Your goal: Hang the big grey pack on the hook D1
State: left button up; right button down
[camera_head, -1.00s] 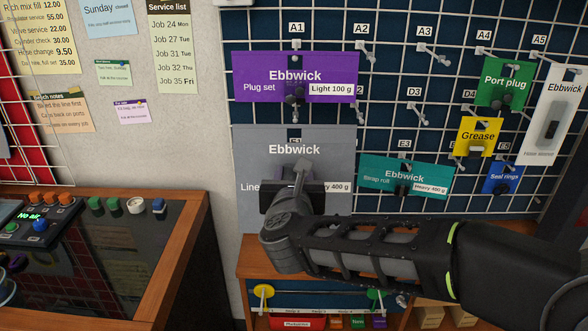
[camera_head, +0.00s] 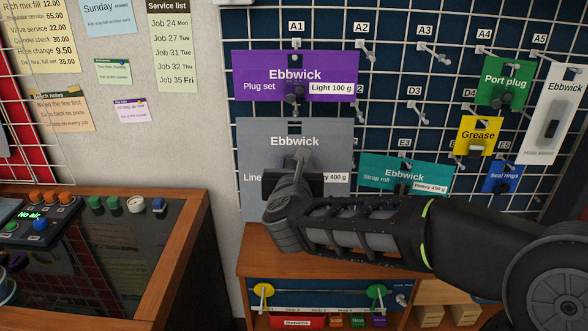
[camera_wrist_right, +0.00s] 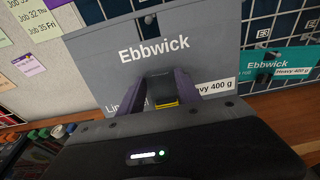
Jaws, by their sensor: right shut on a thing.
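The big grey pack (camera_head: 262,137), marked Ebbwick with a 400 g label, is upright in front of the pegboard, just below the purple pack. A dark slot shows near its top edge. It fills much of the right wrist view (camera_wrist_right: 95,60). My right gripper (camera_head: 298,172) is shut on it, gripping its middle from the front; the fingers also show in the right wrist view (camera_wrist_right: 166,92). No D1 label or hook shows; the grey and purple packs cover that column below A1. I cannot tell whether the grey pack touches a hook. My left gripper is out of view.
The purple pack (camera_head: 255,75) hangs under the A1 label, close above. A teal pack (camera_head: 375,172) hangs close to the right. Green (camera_head: 510,75), yellow (camera_head: 466,128) and other packs hang farther right. A wooden shelf (camera_head: 270,258) is below. Empty hooks show under A2 and A3.

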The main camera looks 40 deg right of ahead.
aim_at(295, 152)
jog(key=shift+r+p+x, duration=0.2)
jog(key=shift+r+x, duration=0.05)
jog(key=shift+x, duration=0.8)
jog(key=shift+r+p+x, duration=0.15)
jog(key=shift+r+x, duration=0.05)
jog(key=shift+x, duration=0.9)
jog(key=shift+w+d+f+b, duration=0.55)
jog(key=shift+w+b, duration=0.15)
jog(key=shift+b, duration=0.4)
jog(key=shift+r, duration=0.1)
